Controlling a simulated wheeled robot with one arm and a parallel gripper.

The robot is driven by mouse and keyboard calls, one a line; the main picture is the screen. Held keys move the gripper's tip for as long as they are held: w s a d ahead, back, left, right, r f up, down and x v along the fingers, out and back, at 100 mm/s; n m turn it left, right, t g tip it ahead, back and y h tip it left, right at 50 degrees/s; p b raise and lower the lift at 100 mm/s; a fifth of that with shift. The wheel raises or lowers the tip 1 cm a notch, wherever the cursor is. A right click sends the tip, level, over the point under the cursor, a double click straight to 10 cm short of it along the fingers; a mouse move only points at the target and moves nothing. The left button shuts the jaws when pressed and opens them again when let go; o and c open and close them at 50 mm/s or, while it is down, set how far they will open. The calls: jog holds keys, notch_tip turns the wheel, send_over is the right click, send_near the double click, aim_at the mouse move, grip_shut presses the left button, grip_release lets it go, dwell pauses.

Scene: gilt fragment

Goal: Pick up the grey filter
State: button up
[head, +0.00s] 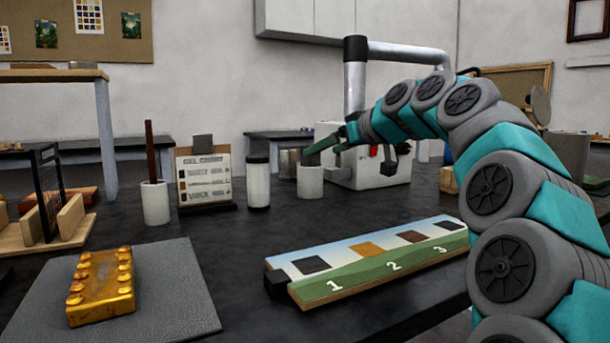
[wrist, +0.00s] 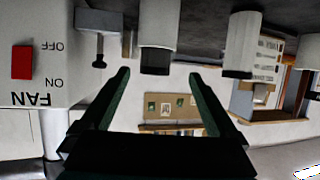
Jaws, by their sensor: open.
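I cannot make out for certain which thing is the grey filter. The white fan box (head: 372,160) stands at the back of the dark table, with a metal duct above it. In the wrist view, which looks upside down, the box (wrist: 38,75) is at the left with its red switch (wrist: 22,62). A small grey block with a dark knob (wrist: 98,57) sticks out beside it.
A capped white jar (head: 258,185), a list stand (head: 204,178) and a cup with a brush (head: 155,203) stand left of the gripper. In front lie a numbered board (head: 370,262) with tiles and a gold brick (head: 101,287) on a grey mat (head: 180,290). The table between is clear.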

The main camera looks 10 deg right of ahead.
aim_at(317, 156)
jog(key=x, duration=0.6)
jog(key=shift+w+d+f, duration=0.15)
jog(key=shift+d+f, duration=0.1)
jog(key=shift+d, duration=0.05)
jog(key=shift+r, duration=0.1)
jog(key=c, duration=1.5)
